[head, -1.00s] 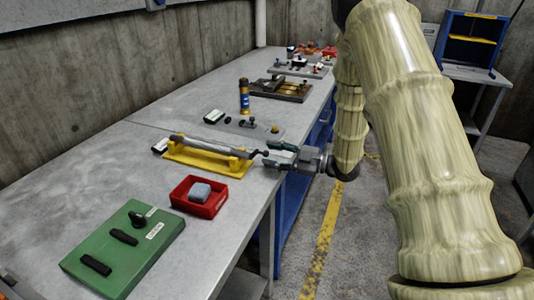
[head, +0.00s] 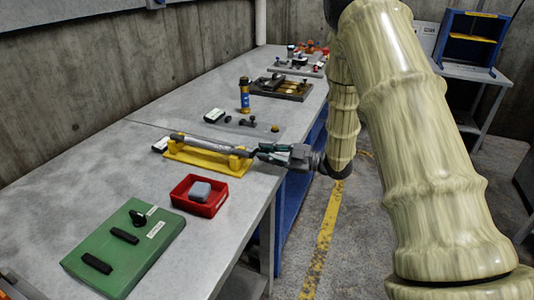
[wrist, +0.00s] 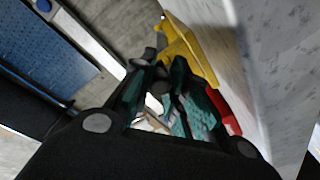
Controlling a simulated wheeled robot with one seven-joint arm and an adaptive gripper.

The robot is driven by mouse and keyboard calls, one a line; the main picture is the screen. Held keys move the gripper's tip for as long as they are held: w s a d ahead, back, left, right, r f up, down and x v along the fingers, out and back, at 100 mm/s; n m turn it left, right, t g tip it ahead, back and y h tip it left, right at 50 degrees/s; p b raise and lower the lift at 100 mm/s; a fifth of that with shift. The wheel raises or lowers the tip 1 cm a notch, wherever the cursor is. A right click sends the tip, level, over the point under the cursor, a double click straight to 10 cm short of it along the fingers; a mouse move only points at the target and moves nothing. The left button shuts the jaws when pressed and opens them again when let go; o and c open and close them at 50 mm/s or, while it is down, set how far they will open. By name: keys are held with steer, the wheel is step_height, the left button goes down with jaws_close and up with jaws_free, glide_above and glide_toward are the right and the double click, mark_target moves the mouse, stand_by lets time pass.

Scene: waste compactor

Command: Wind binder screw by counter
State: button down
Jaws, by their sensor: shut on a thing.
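The binder is a yellow stand (head: 205,162) on the bench with a long grey screw (head: 200,143) lying along its top. My gripper (head: 262,151) is at the screw's right end, over the bench's front edge. Its green-padded fingers are shut on the screw's dark end (wrist: 156,72), which shows between the fingertips in the wrist view. The fingers hide part of that end. A small white box with a dark face (head: 160,144) stands by the stand's left end; it may be the counter, but its reading is too small to tell.
A red tray (head: 200,207) with a grey block (head: 201,191) is in front of the stand. A green panel (head: 125,245) with black handles lies nearer. Behind stand a blue-and-yellow can (head: 244,97) and several small fixtures. The bench's left part is clear.

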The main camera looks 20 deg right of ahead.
steer(key=m+p, duration=0.1)
steer(key=m, duration=0.1)
steer(key=shift+s+f+m+p, duration=0.1)
steer(key=shift+f+m+p, duration=0.25)
steer(key=shift+m+p, duration=0.05)
steer(key=shift+s+a+f+m+p, duration=0.15)
steer(key=shift+f+m+p, duration=0.2)
steer(key=shift+m, duration=0.4)
steer(key=shift+s+a+f+m+p, duration=0.1)
steer(key=shift+f+m+p, duration=0.2)
steer(key=shift+m, duration=0.45)
steer(key=c, duration=1.3)
jaws_free()
steer(key=shift+t, duration=0.3)
steer(key=v, duration=1.2)
steer(key=shift+w+d, duration=0.1)
